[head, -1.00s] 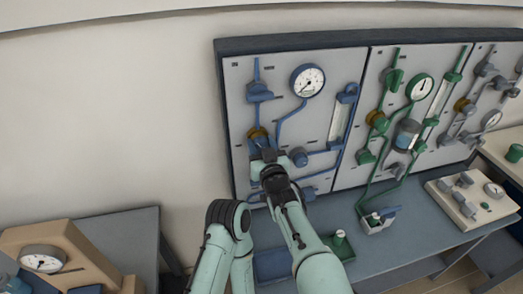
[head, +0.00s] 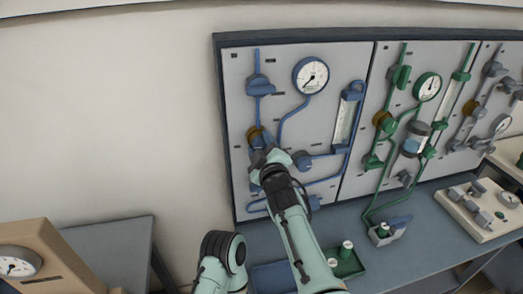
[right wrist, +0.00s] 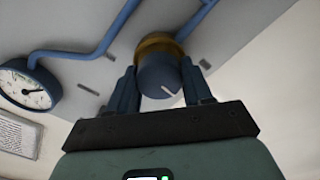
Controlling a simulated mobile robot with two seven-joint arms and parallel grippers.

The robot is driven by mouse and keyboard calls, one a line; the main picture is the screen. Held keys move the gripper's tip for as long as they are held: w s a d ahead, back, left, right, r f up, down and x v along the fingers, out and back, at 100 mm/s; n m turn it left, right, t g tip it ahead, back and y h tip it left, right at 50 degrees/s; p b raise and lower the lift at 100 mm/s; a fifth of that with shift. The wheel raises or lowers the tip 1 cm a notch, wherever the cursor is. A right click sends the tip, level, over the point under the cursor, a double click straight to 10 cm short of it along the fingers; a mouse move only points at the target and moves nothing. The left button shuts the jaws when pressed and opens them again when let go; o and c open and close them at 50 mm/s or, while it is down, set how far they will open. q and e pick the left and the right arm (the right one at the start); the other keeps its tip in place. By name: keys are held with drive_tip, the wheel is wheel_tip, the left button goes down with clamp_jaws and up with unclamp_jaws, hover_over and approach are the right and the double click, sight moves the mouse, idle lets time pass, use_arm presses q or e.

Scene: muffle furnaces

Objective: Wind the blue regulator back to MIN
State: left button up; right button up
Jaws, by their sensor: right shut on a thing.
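The blue regulator is a round blue knob with a white pointer line (right wrist: 160,78) and a brass-coloured collar (right wrist: 160,44) behind it. It sits on the left panel, on a blue pipe below a blue valve. My right gripper (right wrist: 162,88) has one finger on each side of the knob and is shut on it. In the head view the gripper (head: 268,158) covers most of the knob; the brass collar (head: 255,135) shows just above it. The MIN mark cannot be read. A white dial gauge (head: 311,75) stands up and right of the regulator, needle toward lower left. My left gripper is out of view.
A blue valve (head: 259,86) is above the regulator, and another blue knob (head: 303,161) is close to its right. A flow tube (head: 343,122) stands further right. A green panel (head: 405,130) adjoins. Below are the bench and a green tray (head: 347,262).

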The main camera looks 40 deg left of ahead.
drive_tip(key=shift+r+n, duration=0.1)
drive_tip(key=shift+n, duration=0.5)
drive_tip(key=shift+n+b, duration=0.3)
drive_tip(key=o, duration=0.9)
drive_tip(key=shift+o, duration=0.7)
drive_tip(key=shift+s, duration=0.1)
